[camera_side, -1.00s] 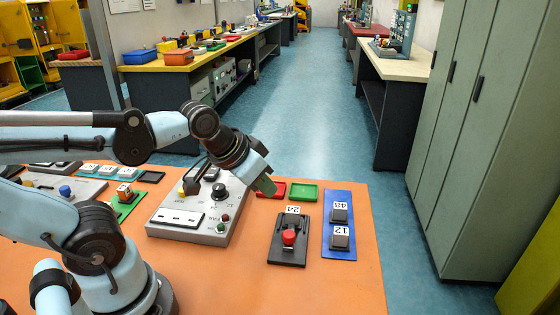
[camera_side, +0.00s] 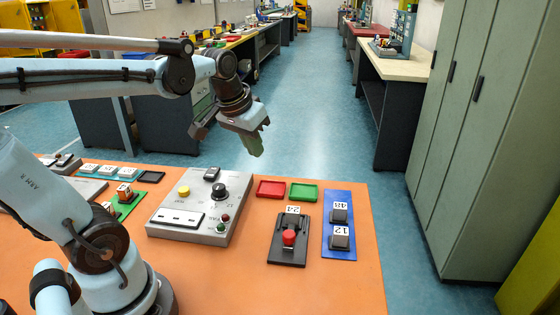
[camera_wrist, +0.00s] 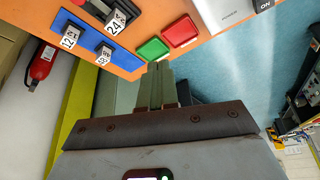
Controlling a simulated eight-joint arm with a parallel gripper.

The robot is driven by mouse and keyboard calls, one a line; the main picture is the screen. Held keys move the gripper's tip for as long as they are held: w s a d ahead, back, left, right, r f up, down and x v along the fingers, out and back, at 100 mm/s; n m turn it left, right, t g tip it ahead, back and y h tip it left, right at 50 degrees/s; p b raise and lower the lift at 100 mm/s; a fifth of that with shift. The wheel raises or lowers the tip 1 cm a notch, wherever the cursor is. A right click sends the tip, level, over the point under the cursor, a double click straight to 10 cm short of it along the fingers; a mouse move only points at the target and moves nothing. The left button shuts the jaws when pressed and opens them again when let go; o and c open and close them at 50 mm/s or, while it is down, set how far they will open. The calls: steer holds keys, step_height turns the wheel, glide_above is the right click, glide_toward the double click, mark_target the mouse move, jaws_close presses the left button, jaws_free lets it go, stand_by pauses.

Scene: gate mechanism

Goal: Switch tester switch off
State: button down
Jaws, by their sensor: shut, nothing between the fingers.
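The grey tester box (camera_side: 165,213) stands on the orange table. Its black rocker switch (camera_side: 211,174) sits at the back edge, behind the dark knob and yellow button. In the wrist view, part of the grey box (camera_wrist: 226,14) shows at the top with the word POWER, and the switch (camera_wrist: 264,5) at the picture edge shows ON. I cannot tell which way the rocker is tilted. My gripper (camera_side: 255,148) is shut and empty, raised above the table's back edge, to the right of the switch. Its fingers (camera_wrist: 158,82) are together in the wrist view.
A red tray (camera_side: 270,188) and a green tray (camera_side: 304,193) lie right of the box. A black fixture with a red button (camera_side: 289,238) and a blue board with numbered blocks (camera_side: 339,250) are further right. The air around my gripper is clear.

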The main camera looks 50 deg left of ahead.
steer(key=a+r+n+g, duration=0.2)
steer(key=a+n+g, duration=0.1)
steer(key=a, duration=0.8)
steer(key=n+g+h, duration=0.1)
steer(key=n, duration=0.2)
glide_above(213, 169)
steer(key=shift+a+f, duration=0.1)
steer(key=shift+f, duration=0.35)
step_height(213, 169, down, 14)
steer(key=shift+w+f, duration=0.1)
steer(key=shift+f, duration=0.1)
steer(key=shift+s+d+r, duration=0.3)
steer(key=shift+s+d, duration=0.2)
steer(key=shift+s, duration=0.05)
